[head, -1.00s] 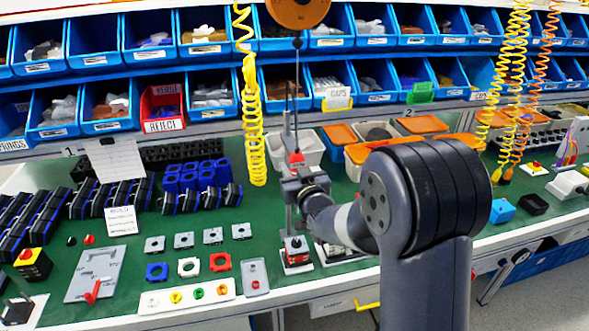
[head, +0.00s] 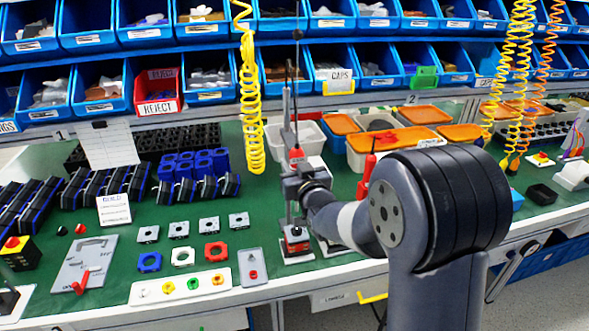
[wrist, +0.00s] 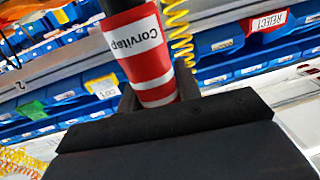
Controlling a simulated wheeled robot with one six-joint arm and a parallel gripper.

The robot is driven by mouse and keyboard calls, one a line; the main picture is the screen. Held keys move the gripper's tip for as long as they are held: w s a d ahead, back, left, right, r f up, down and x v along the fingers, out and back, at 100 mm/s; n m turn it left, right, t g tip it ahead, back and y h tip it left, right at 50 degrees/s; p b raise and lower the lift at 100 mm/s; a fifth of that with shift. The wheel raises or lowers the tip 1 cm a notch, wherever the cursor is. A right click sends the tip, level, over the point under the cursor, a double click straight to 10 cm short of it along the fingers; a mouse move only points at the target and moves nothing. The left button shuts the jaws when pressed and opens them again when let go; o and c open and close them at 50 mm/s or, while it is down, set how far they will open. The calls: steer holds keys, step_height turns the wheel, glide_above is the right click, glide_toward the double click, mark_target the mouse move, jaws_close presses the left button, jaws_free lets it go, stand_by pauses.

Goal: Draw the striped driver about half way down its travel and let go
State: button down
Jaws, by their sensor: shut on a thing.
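The striped driver (wrist: 146,48) is red and white with lettering and fills the upper middle of the wrist view. My gripper (wrist: 160,100) is shut around it. In the head view the driver's red part (head: 296,155) shows just above my gripper (head: 297,185), hanging upright on a thin line. Its lower shaft runs down towards a small switch unit (head: 295,240) on the bench. Whether the tip touches that unit I cannot tell. The reel above is out of view.
The green bench (head: 215,265) holds switch parts on the left, with a grey plate with a red lever (head: 82,270). Orange-lidded boxes (head: 400,135) and a red upright tool (head: 368,168) stand behind my arm. Yellow coiled hoses (head: 250,120) hang nearby. Blue bins line the back.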

steer(key=shift+f+b, duration=0.5)
steer(key=shift+f, duration=0.15)
steer(key=c, duration=1)
jaws_free()
steer(key=b+v, duration=0.2)
steer(key=v, duration=0.8)
steer(key=shift+s+d, duration=0.15)
steer(key=shift+s, duration=0.25)
steer(key=shift+w, duration=0.1)
